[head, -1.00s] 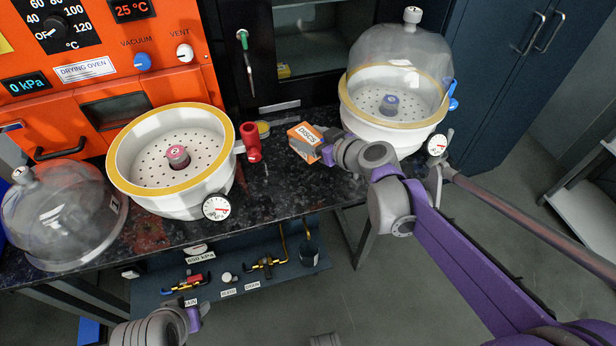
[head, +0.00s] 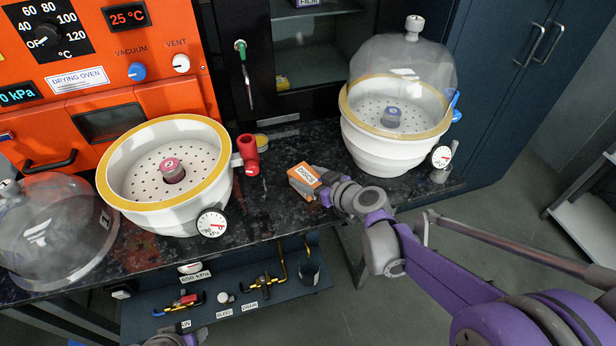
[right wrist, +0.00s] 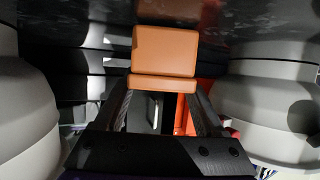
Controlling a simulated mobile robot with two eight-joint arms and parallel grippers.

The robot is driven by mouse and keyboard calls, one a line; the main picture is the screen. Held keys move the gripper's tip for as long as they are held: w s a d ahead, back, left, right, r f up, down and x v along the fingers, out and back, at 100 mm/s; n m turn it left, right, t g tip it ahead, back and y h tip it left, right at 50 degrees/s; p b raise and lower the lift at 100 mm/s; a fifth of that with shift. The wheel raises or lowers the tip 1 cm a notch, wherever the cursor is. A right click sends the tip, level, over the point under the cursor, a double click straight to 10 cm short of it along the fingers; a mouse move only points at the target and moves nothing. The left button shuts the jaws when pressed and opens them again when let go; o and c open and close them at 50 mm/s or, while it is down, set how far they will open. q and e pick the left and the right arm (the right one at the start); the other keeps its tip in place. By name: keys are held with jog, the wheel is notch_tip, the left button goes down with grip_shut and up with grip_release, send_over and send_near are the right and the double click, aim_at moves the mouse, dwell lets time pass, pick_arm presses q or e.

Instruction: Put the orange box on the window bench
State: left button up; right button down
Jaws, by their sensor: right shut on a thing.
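The small orange box (head: 304,179), labelled DISCS, is in my right gripper (head: 322,190) between the two white vessels, over the front part of the dark speckled bench. In the right wrist view the orange box (right wrist: 165,55) sits between the fingertips (right wrist: 165,88), which are shut on it. I cannot tell how far the box is above the bench top. My left gripper is not clearly in view; only part of my left arm shows at the bottom edge of the head view. I cannot make out a window bench.
An open white vessel (head: 205,208) with a yellow rim and red valve stands left. A domed vessel (head: 395,152) stands right. A loose clear dome (head: 50,245) lies far left. The orange drying oven (head: 100,75) is behind.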

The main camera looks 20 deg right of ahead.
jog(key=shift+f, duration=0.1)
grip_release()
jog(key=shift+s+d+r, duration=0.2)
jog(key=shift+s+r, duration=0.05)
jog(key=shift+r, duration=0.05)
jog(key=p+v, duration=0.3)
jog(key=v, duration=0.8)
jog(key=s+a+f+m+g+h, duration=0.1)
jog(key=s+a+f+g, duration=0.4)
jog(key=s, duration=0.5)
jog(key=s+d+f+m+g+h, duration=0.2)
jog(key=s+d+f+m+h, duration=0.1)
jog(key=s, duration=0.6)
jog(key=shift+s+m+h, duration=0.2)
jog(key=shift+m+h, duration=0.2)
jog(key=shift+h, duration=0.4)
